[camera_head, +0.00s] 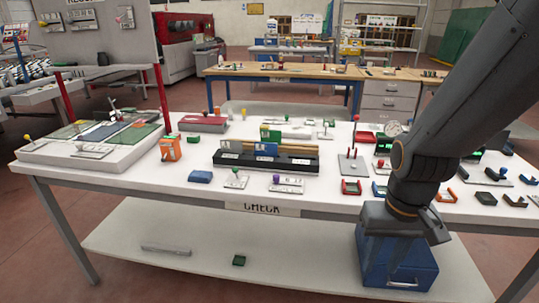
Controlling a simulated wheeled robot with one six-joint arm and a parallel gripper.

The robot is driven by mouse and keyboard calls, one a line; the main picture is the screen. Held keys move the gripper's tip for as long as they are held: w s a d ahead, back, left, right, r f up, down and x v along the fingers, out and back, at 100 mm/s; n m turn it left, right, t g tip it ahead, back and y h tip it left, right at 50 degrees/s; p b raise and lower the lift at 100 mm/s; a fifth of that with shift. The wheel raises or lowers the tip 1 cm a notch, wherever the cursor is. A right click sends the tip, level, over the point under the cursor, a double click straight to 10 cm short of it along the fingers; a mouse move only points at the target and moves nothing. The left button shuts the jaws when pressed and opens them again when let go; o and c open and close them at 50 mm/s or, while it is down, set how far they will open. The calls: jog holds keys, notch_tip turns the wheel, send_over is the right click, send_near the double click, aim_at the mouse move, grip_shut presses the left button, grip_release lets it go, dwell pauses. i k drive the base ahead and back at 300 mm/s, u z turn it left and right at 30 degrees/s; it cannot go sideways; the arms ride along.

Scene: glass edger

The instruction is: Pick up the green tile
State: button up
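A small dark green tile-like piece (239,260) lies on the lower shelf of the check table, left of a blue box. Another small green piece (194,140) lies on the tabletop, right of the tilted panel board. I cannot tell for sure which one is the green tile. My gripper (396,240) hangs at the right, in front of the table's edge and above the blue box. It is well to the right of both green pieces. Its fingers are dark and hard to make out, and I see nothing held in it.
The white check table (130,183) is crowded with small fixtures, levers and coloured blocks. A blue box (372,262) with a handle stands on the lower shelf (300,262). A grey bar (166,249) lies on that shelf's left part. Shelf space around the dark green piece is clear.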

aim_at(274, 136)
jog(key=z, duration=0.05)
jog(key=k, duration=0.5)
jog(key=u, duration=0.8)
jog(key=i, duration=1.25)
jog(key=z, duration=0.75)
jog(key=i, duration=0.7)
jog(key=z, duration=0.05)
